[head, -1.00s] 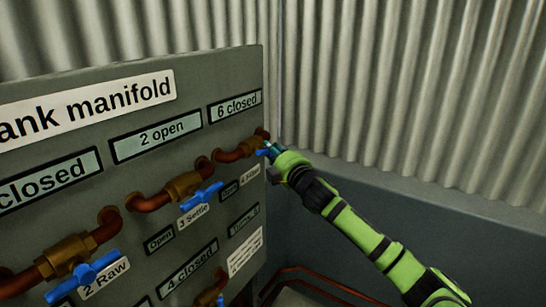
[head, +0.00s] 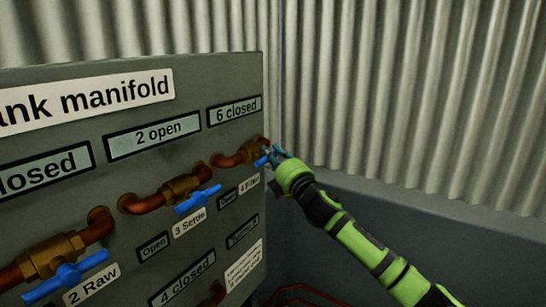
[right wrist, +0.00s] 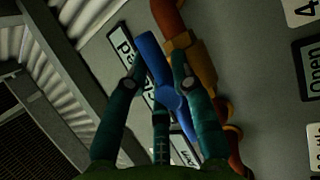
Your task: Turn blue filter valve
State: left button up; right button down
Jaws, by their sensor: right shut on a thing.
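The filter valve is the far right one on the panel's upper row. Its brass body (head: 254,150) sits on a copper pipe, above a small label that reads "4 Filter" (head: 249,184). Its blue handle (head: 262,161) is partly hidden by my right gripper (head: 273,157) in the head view. The right wrist view shows the blue handle (right wrist: 162,75) between the fingers of my right gripper (right wrist: 158,65), which are shut on it. The display (head: 234,110) above this valve reads "6 closed". My left gripper is not in view.
The settle valve's blue handle (head: 198,199) and the raw valve's blue handle (head: 65,278) are to the left on the same grey panel (head: 225,75). A lower row with a "4 closed" display (head: 182,279) is below. A corrugated wall (head: 420,100) stands behind.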

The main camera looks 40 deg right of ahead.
jog(key=c, duration=1)
grip_release()
jog(key=shift+v, duration=6)
